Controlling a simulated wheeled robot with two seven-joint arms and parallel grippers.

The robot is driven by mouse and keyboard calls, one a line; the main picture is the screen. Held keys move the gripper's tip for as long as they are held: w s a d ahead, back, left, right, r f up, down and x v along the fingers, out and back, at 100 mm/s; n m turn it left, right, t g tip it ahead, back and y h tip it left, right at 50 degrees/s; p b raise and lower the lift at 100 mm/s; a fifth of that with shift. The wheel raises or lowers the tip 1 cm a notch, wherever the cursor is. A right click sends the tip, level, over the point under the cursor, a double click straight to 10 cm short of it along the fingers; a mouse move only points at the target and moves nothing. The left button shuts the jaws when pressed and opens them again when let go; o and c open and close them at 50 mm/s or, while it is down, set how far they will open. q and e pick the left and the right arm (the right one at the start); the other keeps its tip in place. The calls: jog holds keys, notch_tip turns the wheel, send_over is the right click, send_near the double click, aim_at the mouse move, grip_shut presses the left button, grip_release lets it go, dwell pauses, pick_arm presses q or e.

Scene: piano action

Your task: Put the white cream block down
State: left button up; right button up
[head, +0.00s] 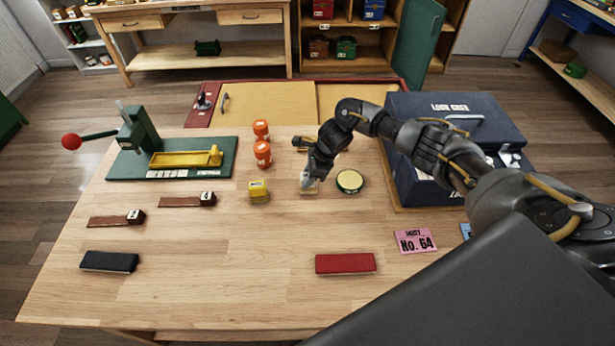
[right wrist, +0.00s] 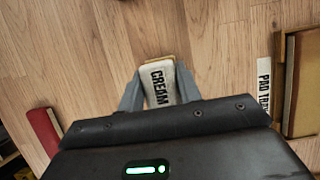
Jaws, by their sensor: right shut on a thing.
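The white cream block (right wrist: 159,82) is marked CREAM and has a tan edge at its far end. My right gripper (right wrist: 158,92) is shut on it, with a grey finger on each side. In the head view the right gripper (head: 309,178) is over the middle of the table, and the block (head: 308,189) shows partly beneath it. The wooden table (head: 220,290) lies below. I cannot tell whether the block touches the wood. My left gripper is not in view.
A round green-rimmed tin (head: 350,182) stands just right of the block, and a yellow block (head: 258,191) stands left. Orange bottles (head: 263,154) are behind. A dark blue box (head: 440,130) stands at right. A red block (head: 345,263) lies in front, with bare wood between.

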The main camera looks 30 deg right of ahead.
jog(key=o, duration=1.1)
jog(key=shift+r+p, duration=0.3)
jog(key=shift+p, duration=0.2)
jog(key=shift+d+r+b, duration=0.2)
jog(key=shift+r+b, duration=0.1)
jog(key=shift+b, duration=0.1)
jog(key=b+v, duration=0.2)
jog(key=v, duration=0.9)
jog(key=shift+s+f, duration=0.1)
